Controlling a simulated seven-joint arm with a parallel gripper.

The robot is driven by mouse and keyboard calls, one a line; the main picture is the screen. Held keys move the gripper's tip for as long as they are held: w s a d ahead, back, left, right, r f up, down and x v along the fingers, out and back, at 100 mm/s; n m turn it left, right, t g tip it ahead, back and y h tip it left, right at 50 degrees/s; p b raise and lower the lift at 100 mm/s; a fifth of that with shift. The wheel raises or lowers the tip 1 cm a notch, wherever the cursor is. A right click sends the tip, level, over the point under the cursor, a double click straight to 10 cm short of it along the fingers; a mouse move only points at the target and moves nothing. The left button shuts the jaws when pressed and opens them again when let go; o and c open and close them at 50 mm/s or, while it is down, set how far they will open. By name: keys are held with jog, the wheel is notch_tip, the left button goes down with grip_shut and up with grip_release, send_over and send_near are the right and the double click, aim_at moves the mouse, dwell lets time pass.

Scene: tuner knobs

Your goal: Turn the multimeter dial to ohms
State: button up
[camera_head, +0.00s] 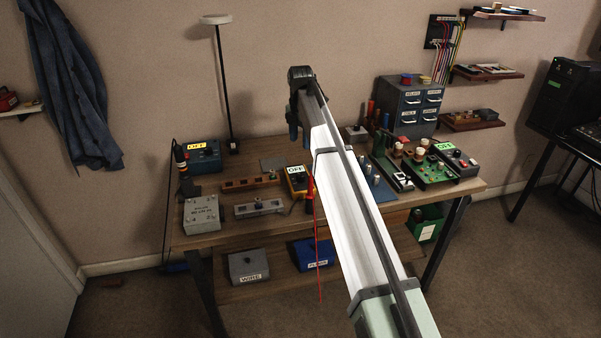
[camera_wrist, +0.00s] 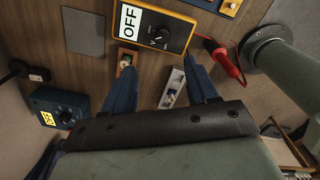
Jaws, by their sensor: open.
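The multimeter (camera_head: 297,181) is yellow and black with an OFF label and lies on the workbench near the middle. In the wrist view the multimeter (camera_wrist: 180,17) is at the top centre, partly cut off by the frame edge. Its black dial (camera_wrist: 160,36) shows below and right of the OFF label (camera_wrist: 130,18). My gripper (camera_wrist: 158,65) shows two blue fingers spread apart with nothing between them. The fingertips appear just below the multimeter in that view, apart from the dial. In the head view my gripper (camera_head: 293,132) hangs above the bench's back part.
A red probe (camera_wrist: 222,60) lies beside the multimeter. A blue box with an OFF label (camera_head: 203,156) stands left. Metal rails (camera_head: 258,208) lie nearby. A green circuit board (camera_head: 428,171) and grey drawers (camera_head: 408,104) stand right. A tall lamp (camera_head: 224,80) rises behind.

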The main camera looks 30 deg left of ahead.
aim_at(300, 174)
notch_tip(300, 174, down, 14)
jog(key=n, duration=0.3)
jog(key=shift+s+d, duration=0.1)
dwell(0.6)
jog(key=shift+r, duration=0.1)
jog(key=c, duration=1.1)
